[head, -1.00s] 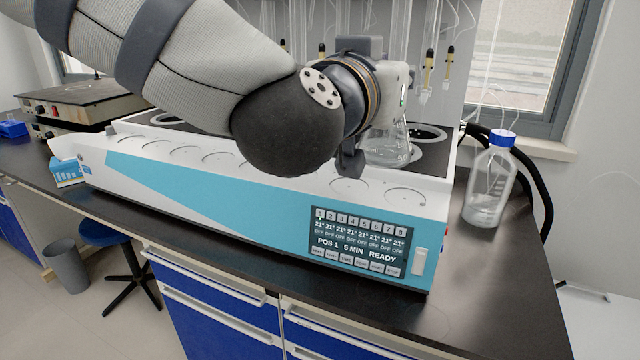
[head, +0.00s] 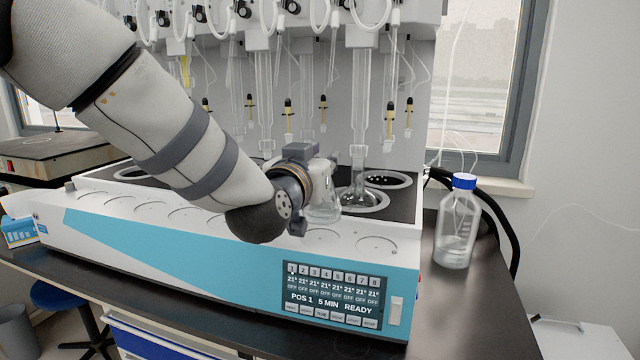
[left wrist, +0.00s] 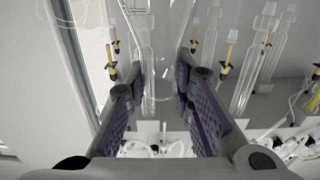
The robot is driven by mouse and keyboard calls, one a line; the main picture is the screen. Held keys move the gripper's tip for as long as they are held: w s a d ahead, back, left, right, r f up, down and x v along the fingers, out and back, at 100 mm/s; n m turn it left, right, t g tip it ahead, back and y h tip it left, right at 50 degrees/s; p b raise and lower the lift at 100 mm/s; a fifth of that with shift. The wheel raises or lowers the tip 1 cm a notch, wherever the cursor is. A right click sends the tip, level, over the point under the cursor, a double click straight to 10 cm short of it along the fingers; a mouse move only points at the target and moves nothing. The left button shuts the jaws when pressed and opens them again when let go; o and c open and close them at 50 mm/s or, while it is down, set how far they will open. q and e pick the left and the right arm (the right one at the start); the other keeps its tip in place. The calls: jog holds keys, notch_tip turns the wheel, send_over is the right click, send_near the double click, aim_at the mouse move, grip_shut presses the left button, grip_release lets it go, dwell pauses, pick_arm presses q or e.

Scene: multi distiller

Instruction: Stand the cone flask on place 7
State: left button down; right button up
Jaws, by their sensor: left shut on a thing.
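My left gripper (head: 322,182) is shut on the clear glass cone flask (head: 323,211) and holds it upright by its upper part. The flask is over the front part of the distiller's deck, in front and to the left of a dark heating well (head: 365,201). I cannot tell whether its base touches the deck. In the left wrist view the two purple-padded fingers (left wrist: 160,100) show with clear glass between them; the flask's outline there is hard to make out. No place numbers are readable on the deck. My right gripper is not in view.
The white and blue distiller (head: 200,250) has round marked spots along its front. Glass tubes (head: 361,120) hang above the wells behind the flask. A blue-capped bottle (head: 457,225) stands at the right on the dark bench. The display (head: 333,295) is on the distiller's front.

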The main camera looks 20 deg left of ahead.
pick_arm(q)
jog(key=shift+w+a+f, duration=0.1)
jog(key=shift+w+f, duration=0.1)
jog(key=shift+f, duration=0.15)
jog(key=f, duration=0.3)
jog(key=w+f+b, duration=0.1)
jog(key=shift+a+f, duration=0.25)
jog(key=shift+a, duration=0.05)
jog(key=shift+r, duration=0.2)
jog(key=shift+f, duration=0.2)
jog(key=c, duration=1.4)
grip_release()
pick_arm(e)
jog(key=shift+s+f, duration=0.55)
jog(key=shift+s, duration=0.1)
pick_arm(q)
jog(key=shift+r, duration=0.1)
